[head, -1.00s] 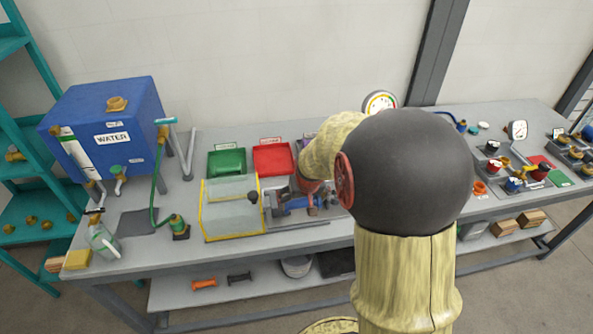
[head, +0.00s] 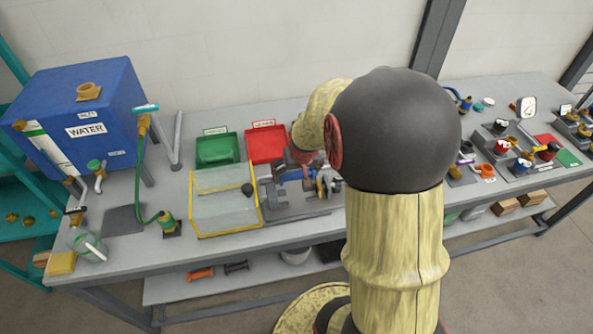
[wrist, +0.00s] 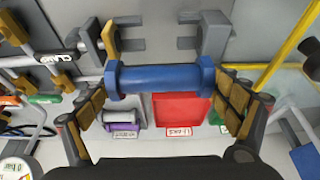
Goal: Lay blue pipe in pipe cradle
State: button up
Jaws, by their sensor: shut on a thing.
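The blue pipe (wrist: 160,79) has a flange at each end and lies crosswise in the wrist view. My gripper (wrist: 161,92) is shut on it, with one padded finger at each end. The grey pipe cradle (wrist: 215,38) has two upright supports, just beyond the pipe in the wrist view. I cannot tell whether the pipe touches the supports. In the head view the pipe (head: 291,176) shows over the grey cradle base (head: 295,207). My arm hides part of the cradle and most of my gripper there.
A clear, yellow-edged box (head: 225,205) stands close left of the cradle. Green (head: 217,151) and red (head: 266,146) trays lie behind. A blue water tank (head: 85,120) stands at the left, and several valves and gauges stand at the right.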

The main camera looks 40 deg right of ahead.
aim_at(295, 197)
jog(key=f+b, duration=0.1)
jog(key=f, duration=0.1)
jog(key=f+b, duration=0.2)
jog(key=f, duration=0.1)
jog(key=f+b, duration=0.1)
jog(key=f, duration=0.1)
jog(key=shift+s+f+b, duration=0.2)
jog(key=shift+s+b, duration=0.05)
jog(key=shift+b, duration=0.1)
jog(key=shift+c, duration=0.7)
jog(key=shift+s+a+f, duration=0.1)
jog(key=shift+a+f, duration=0.1)
jog(key=shift+f, duration=0.15)
jog(key=shift+c, duration=1.3)
jog(key=shift+o, duration=0.9)
jog(key=shift+s+a+f+b, duration=0.1)
jog(key=shift+s+f+b, duration=0.05)
jog(key=shift+f+b, duration=0.25)
jog(key=shift+a+f, duration=0.3)
jog(key=shift+a, duration=0.05)
jog(key=o, duration=1.5)
jog(key=shift+o, duration=0.2)
jog(key=shift+r, duration=0.5)
jog(key=w+d+v, duration=0.1)
jog(key=v, duration=1.1)
jog(key=shift+d+r, duration=0.15)
jog(key=shift+r, duration=0.55)
